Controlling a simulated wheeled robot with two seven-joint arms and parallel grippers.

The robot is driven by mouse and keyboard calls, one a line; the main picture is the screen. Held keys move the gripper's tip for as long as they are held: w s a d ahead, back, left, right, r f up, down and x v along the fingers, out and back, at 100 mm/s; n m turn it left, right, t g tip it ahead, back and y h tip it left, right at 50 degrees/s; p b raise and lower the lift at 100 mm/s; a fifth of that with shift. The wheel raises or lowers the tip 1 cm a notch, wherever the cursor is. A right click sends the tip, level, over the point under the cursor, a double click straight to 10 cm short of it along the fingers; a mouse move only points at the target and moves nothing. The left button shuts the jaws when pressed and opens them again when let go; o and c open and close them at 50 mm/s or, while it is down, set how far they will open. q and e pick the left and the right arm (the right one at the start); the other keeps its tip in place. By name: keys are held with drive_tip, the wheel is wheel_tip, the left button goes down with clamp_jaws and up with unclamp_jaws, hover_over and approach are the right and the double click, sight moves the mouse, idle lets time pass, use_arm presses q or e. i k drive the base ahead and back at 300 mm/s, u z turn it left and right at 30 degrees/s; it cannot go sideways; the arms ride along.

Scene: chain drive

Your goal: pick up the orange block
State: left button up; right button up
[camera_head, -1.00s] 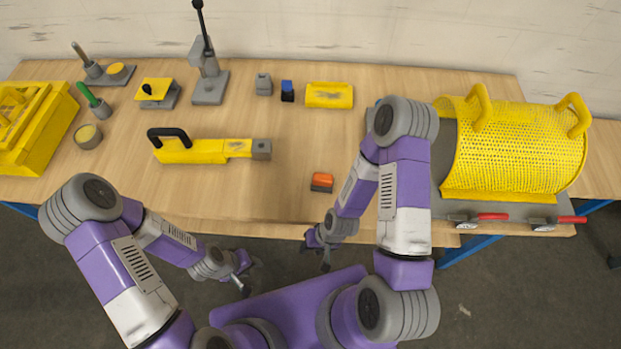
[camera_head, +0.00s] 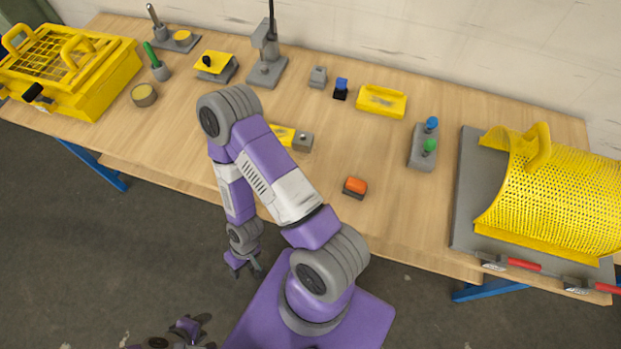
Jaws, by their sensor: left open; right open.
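The orange block (camera_head: 356,185) sits on a dark base near the front edge of the wooden table, right of the yellow bar with the grey end block. My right gripper (camera_head: 243,269) is open and empty, off the table's front edge, left of and nearer than the orange block. My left gripper (camera_head: 193,331) is open at the bottom edge of the picture, low in front of the table and partly cut off. Neither gripper touches the block.
My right arm covers part of the yellow bar (camera_head: 283,134). A grey block with blue and green knobs (camera_head: 421,150) stands right of the orange block. A yellow mesh guard (camera_head: 552,195) fills the right end. A yellow tray (camera_head: 381,101) lies behind. The table around the orange block is clear.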

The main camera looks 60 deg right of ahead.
sight(356, 188)
drive_tip(key=u, duration=0.2)
drive_tip(key=k, duration=0.9)
drive_tip(key=z, duration=1.15)
